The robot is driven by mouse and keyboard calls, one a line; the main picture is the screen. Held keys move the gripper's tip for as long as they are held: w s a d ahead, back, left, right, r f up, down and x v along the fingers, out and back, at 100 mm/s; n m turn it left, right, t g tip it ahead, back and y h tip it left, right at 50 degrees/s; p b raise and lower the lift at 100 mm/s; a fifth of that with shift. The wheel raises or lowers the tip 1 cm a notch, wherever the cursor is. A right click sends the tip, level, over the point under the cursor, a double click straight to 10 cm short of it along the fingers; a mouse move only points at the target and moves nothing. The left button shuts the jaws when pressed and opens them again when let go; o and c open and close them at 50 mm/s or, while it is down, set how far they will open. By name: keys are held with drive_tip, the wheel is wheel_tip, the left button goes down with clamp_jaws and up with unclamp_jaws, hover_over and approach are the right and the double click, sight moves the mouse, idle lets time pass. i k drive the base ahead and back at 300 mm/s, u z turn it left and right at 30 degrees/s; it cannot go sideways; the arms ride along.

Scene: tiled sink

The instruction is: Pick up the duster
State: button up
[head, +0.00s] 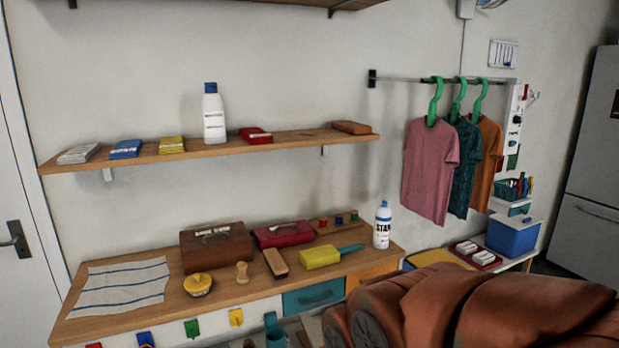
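The thing that looks most like the duster is a yellow, soft-looking block with a teal handle (322,257). It lies flat on the wooden counter (225,300), right of the middle, with its handle pointing right. Nothing is touching it from above. My gripper is not in view.
A wooden brush (275,263) lies just left of the duster. A red box (284,234) and a brown case (216,246) sit behind. A shelf (290,141) hangs above. Shirts (431,170) hang at right.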

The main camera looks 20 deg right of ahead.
sight(313, 258)
drive_tip(key=k, duration=0.65)
drive_tip(key=z, duration=0.65)
drive_tip(key=i, duration=1.6)
drive_tip(key=u, duration=0.5)
drive_tip(key=i, duration=0.35)
drive_tip(key=u, duration=0.3)
